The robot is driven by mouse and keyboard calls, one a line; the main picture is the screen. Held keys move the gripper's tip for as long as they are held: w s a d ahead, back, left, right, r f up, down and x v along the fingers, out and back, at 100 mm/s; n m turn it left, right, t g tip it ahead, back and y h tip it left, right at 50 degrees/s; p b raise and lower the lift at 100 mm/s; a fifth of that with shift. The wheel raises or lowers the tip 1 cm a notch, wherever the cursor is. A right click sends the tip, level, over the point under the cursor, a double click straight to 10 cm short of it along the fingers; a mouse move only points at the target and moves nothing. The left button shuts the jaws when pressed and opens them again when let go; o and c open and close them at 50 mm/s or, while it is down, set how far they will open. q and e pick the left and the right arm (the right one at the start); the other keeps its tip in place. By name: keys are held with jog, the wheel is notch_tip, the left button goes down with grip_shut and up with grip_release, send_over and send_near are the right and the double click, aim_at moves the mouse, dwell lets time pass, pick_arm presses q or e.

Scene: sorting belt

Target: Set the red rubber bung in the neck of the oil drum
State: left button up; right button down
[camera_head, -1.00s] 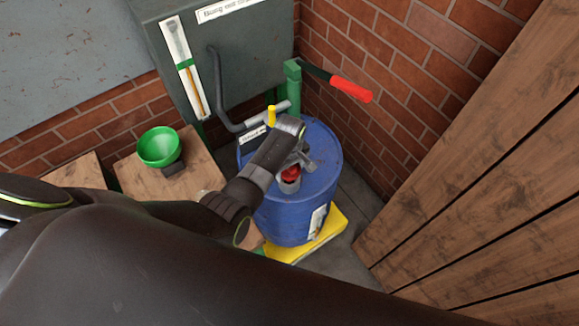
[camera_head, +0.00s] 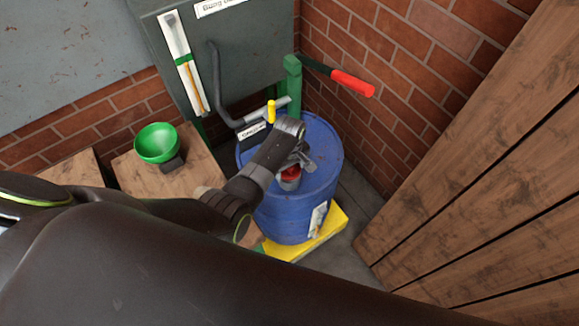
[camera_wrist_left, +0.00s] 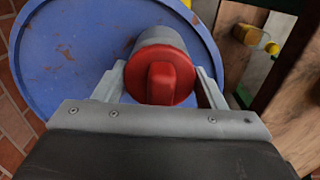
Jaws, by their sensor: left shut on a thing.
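The blue oil drum (camera_head: 325,185) stands upright in the corner; its lid also shows in the left wrist view (camera_wrist_left: 75,45). A short grey neck (camera_head: 288,184) rises from the lid. The red rubber bung (camera_head: 290,172) is at the mouth of this neck. In the left wrist view the bung (camera_wrist_left: 162,75) fills the space between the fingers, with the grey neck (camera_wrist_left: 158,39) right behind its flange. My left gripper (camera_head: 294,160) is shut on the bung. How deep the bung sits in the neck is hidden. My right gripper is not in view.
The drum stands on a yellow base (camera_head: 325,238). A green funnel (camera_head: 157,143) sits on a wooden top (camera_head: 190,180) to the left. Behind are a grey cabinet (camera_head: 255,55) and a red-handled lever (camera_head: 352,83). Wooden boards (camera_head: 480,190) close the right side.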

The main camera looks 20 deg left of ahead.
pick_arm(q)
jog(key=shift+f, duration=0.25)
jog(key=shift+s+f, duration=0.15)
jog(key=shift+s, duration=0.15)
